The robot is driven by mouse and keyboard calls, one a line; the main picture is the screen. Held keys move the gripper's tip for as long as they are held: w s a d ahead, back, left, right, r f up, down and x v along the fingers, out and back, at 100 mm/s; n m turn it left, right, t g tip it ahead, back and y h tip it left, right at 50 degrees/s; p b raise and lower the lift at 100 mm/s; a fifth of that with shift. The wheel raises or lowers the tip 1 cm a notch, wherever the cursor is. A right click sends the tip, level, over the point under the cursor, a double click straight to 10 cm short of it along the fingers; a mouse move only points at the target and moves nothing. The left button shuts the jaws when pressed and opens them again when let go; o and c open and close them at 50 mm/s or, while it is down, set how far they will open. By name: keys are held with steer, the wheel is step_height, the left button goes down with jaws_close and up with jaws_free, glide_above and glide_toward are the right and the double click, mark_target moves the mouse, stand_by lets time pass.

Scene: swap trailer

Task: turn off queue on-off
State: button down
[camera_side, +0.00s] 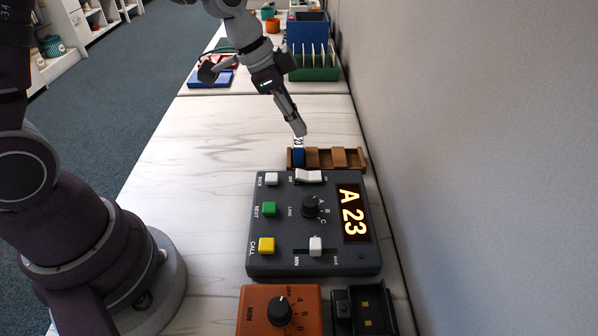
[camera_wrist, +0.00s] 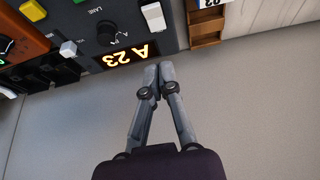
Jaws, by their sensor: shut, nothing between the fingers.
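The dark queue panel (camera_side: 283,240) lies on the white table in the side view, its display (camera_side: 352,213) lit with "A 23". Its white on-off rocker switch (camera_side: 309,176) is at the panel's far edge, beside the wooden rack. The switch also shows in the wrist view (camera_wrist: 154,17), just beyond my fingertips in the picture. My gripper (camera_side: 299,130) is shut and empty, pointing down above the rack, past the panel's far edge. The wrist view shows the closed fingers (camera_wrist: 151,75) beside the lit display (camera_wrist: 131,56). The fingers appear apart from the switch.
The panel also carries white, green (camera_side: 269,209) and yellow (camera_side: 267,245) buttons, a lane knob (camera_side: 311,206) and a slider (camera_side: 316,246). A wooden rack (camera_side: 340,158) holds a blue-based "23" tag (camera_side: 298,154). An orange box (camera_side: 262,311) stands nearer. A wall (camera_side: 470,170) bounds the right; open table lies left.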

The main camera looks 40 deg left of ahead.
mark_target(306, 175)
steer(key=x, duration=0.4)
steer(key=f, duration=0.3)
steer(key=shift+s+a+f, duration=0.3)
steer(key=shift+a, duration=0.05)
steer(key=shift+s+a+f, duration=0.1)
steer(key=shift+f, duration=0.25)
steer(key=shift+s+a+f, duration=0.15)
steer(key=shift+f, duration=0.2)
steer(key=shift+r, duration=0.1)
steer(key=shift+w+d+r, duration=0.25)
steer(key=shift+w+d, duration=0.3)
